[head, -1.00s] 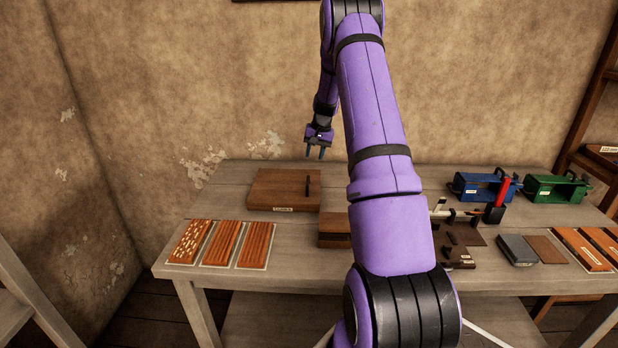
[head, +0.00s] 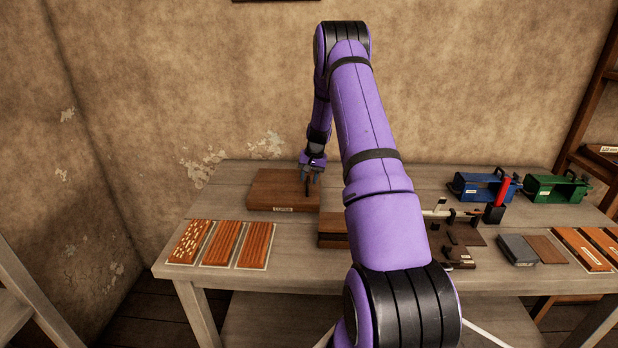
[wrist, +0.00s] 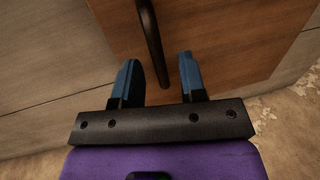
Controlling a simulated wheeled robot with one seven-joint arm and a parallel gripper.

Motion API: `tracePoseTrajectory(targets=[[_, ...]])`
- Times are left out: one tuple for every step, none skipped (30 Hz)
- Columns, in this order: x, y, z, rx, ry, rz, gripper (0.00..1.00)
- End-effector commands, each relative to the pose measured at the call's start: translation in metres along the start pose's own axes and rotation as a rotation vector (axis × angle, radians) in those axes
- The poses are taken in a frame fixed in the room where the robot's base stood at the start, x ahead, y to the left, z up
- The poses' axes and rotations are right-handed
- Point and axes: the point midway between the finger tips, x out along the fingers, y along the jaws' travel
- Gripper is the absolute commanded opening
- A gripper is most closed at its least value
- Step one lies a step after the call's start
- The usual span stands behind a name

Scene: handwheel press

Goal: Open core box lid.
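The core box (head: 272,190) is a flat brown wooden box with a pale label on its front, on the left back of the table. Its closed lid (wrist: 228,40) shows in the wrist view. A dark bar handle (wrist: 151,38) stands near the lid's right side in the head view. My gripper (head: 311,176) is right above the lid at the handle. In the wrist view my gripper (wrist: 160,78) has its two blue fingers apart, with the handle's end between or just ahead of them. I see no contact with the handle.
Three orange-brown slatted trays (head: 226,243) lie at the table's front left. A brown block (head: 333,230) sits right of the core box, partly behind my arm. Blue (head: 484,187) and green (head: 556,188) frames stand at the right back. The wall is close behind the box.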

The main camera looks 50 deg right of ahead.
Motion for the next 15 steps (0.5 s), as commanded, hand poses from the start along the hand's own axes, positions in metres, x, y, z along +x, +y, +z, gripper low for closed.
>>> tracePoseTrajectory(targets=[[-0.0001,0.0,0.0,0.0,0.0,0.0,0.38],[-0.0002,0.0,0.0,0.0,0.0,0.0,0.31],[-0.0002,0.0,0.0,0.0,0.0,0.0,0.22],[-0.0002,0.0,0.0,0.0,0.0,0.0,0.15],[-0.0003,0.0,0.0,0.0,0.0,0.0,0.08],[-0.0003,0.0,0.0,0.0,0.0,0.0,0.0],[-0.0003,0.0,0.0,0.0,0.0,0.0,0.0],[-0.0003,0.0,0.0,0.0,0.0,0.0,0.0],[-0.0003,0.0,0.0,0.0,0.0,0.0,0.0],[-0.0003,0.0,0.0,0.0,0.0,0.0,0.0],[-0.0004,0.0,0.0,0.0,0.0,0.0,0.0],[-0.0003,-0.0003,0.0,0.0,0.0,0.0,0.0],[-0.0002,-0.001,0.0,0.0,0.0,0.0,0.0],[0.0,-0.0022,0.0,-0.001,0.0,0.0,0.0],[0.0005,-0.0045,0.0001,-0.001,0.0,0.0,0.0]])
